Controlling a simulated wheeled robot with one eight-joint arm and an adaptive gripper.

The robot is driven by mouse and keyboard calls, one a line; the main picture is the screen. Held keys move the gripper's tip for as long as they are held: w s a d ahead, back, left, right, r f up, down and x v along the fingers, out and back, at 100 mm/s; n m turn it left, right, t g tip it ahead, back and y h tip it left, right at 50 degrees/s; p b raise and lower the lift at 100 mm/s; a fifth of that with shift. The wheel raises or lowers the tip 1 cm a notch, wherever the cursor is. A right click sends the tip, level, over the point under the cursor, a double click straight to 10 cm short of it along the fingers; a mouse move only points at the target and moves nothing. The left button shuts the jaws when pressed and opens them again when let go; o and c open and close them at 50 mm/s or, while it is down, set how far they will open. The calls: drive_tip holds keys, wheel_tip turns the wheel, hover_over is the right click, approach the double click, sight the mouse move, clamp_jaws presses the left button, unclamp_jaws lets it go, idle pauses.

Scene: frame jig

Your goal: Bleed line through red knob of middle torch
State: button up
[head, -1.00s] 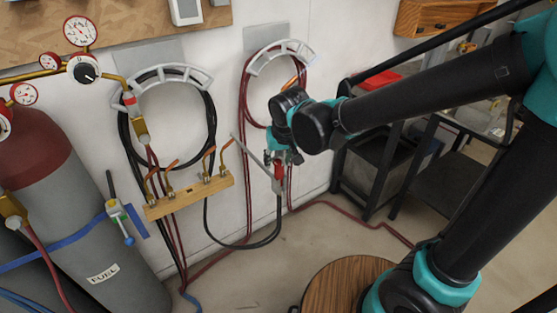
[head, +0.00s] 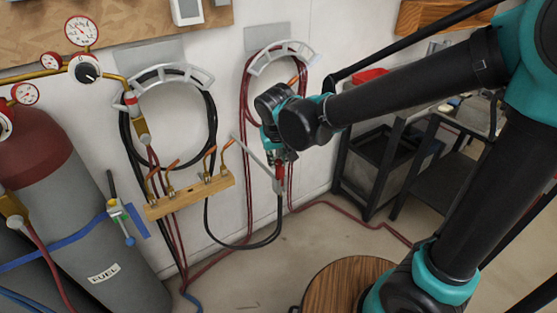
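A torch with a red part (head: 280,171) hangs or is held in front of the wall, right of the wooden rack (head: 188,197). Its thin grey tube (head: 252,152) slants up to the left, and a black hose (head: 279,212) drops from its lower end. My gripper (head: 279,157) is at the top of the red part, close to it or touching it. The fingers are small and dark, so I cannot tell whether they are open or shut on it. Several copper-coloured torch tips (head: 209,160) stand at the rack. Which one is the middle torch is unclear.
Gas cylinders (head: 85,235) with gauges (head: 81,31) stand at the left. Hoses hang on two wall holders (head: 177,73). A dark cart (head: 370,165) is at the right, a round wooden top (head: 340,280) in front. Red hose lies on the floor.

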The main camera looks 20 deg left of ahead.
drive_tip(key=o, duration=0.5)
drive_tip(key=shift+c, duration=0.2)
drive_tip(key=shift+r, duration=0.1)
drive_tip(key=v, duration=1.1)
drive_tip(key=shift+s+r, duration=0.2)
drive_tip(key=shift+r, duration=0.2)
